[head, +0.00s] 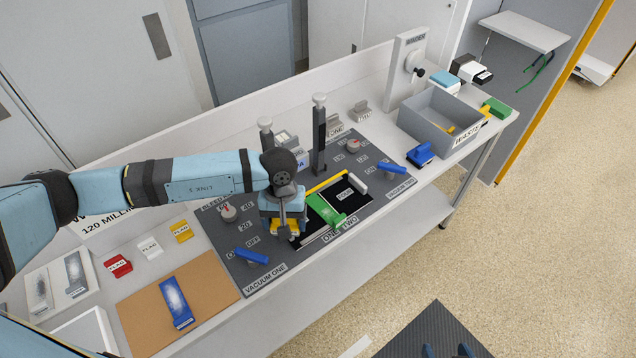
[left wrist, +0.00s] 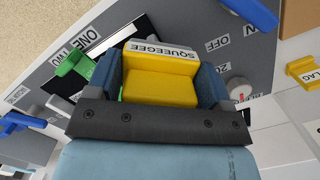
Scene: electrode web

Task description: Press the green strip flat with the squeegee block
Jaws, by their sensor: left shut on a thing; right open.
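My left gripper (head: 284,232) is over the near left part of the black bed and is shut on the yellow squeegee block (head: 287,228). In the left wrist view the squeegee block (left wrist: 160,78), with its SQUEEGEE label, sits between the two blue fingers. The green strip (head: 320,207) lies on the bed just right of the block, with a green tab at its near end; the tab also shows in the left wrist view (left wrist: 72,62). Whether the block touches the strip is unclear. My right gripper (head: 447,351) is open and empty at the bottom edge, away from the table.
A yellow bar (head: 327,185) lies behind the strip. Two dark posts, including one (head: 319,140), rise behind the bed. Blue levers (head: 252,257) (head: 391,168) flank it. A grey waste bin (head: 425,125) stands right. A brown mat (head: 145,310) with a blue block is left.

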